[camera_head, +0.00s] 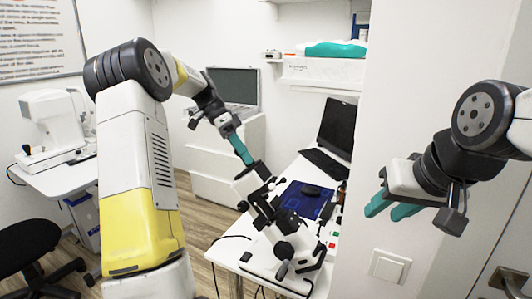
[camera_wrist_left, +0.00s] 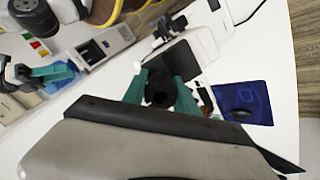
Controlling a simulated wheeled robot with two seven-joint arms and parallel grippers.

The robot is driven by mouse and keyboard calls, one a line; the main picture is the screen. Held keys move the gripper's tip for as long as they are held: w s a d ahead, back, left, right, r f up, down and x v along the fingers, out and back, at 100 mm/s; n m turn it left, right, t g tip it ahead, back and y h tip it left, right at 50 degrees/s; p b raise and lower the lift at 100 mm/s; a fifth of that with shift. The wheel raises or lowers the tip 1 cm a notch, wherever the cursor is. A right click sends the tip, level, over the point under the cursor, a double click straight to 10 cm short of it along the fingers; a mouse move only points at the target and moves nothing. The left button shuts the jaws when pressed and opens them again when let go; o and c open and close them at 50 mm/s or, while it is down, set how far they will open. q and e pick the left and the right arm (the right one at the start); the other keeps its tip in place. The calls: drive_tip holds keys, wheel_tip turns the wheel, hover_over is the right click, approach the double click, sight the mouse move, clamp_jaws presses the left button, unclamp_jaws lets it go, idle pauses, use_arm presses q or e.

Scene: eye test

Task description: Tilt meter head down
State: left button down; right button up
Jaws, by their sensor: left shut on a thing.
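The meter is a white and black instrument that stands on the white table, with a slanted head (camera_head: 257,190) above its base (camera_head: 270,262). My left gripper (camera_head: 240,150) reaches down from above to the upper end of the head. In the left wrist view its teal fingers (camera_wrist_left: 161,92) stand on both sides of the black round end of the head (camera_wrist_left: 160,86) and are shut on it. The white meter body (camera_wrist_left: 190,47) shows behind. My right gripper (camera_head: 391,208) is empty, its teal fingers apart, in front of the white wall, away from the meter.
A blue mat (camera_head: 296,205) with a dark mouse-like object (camera_head: 311,190) lies beside the meter. A laptop (camera_head: 337,130) stands farther back. At the left are another white instrument (camera_head: 52,118) and a black stool (camera_head: 35,245). A wall edge (camera_head: 365,180) stands between the table and my right arm.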

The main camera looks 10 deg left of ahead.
use_arm(q)
drive_tip(key=shift+w+a+f+h, duration=0.15)
drive_tip(key=shift+a+f, duration=0.15)
drive_tip(key=shift+a, duration=0.2)
drive_tip(key=shift+w+a+f+h, duration=0.15)
drive_tip(key=shift+a+f, duration=0.1)
drive_tip(key=shift+a, duration=0.25)
drive_tip(key=shift+a+f, duration=0.1)
drive_tip(key=c, duration=1.1)
unclamp_jaws()
drive_tip(key=shift+w+a, duration=0.1)
drive_tip(key=shift+c, duration=0.2)
drive_tip(key=shift+r, duration=0.25)
drive_tip(key=v, duration=0.7)
drive_tip(key=shift+a, duration=0.2)
drive_tip(key=shift+w+r, duration=0.1)
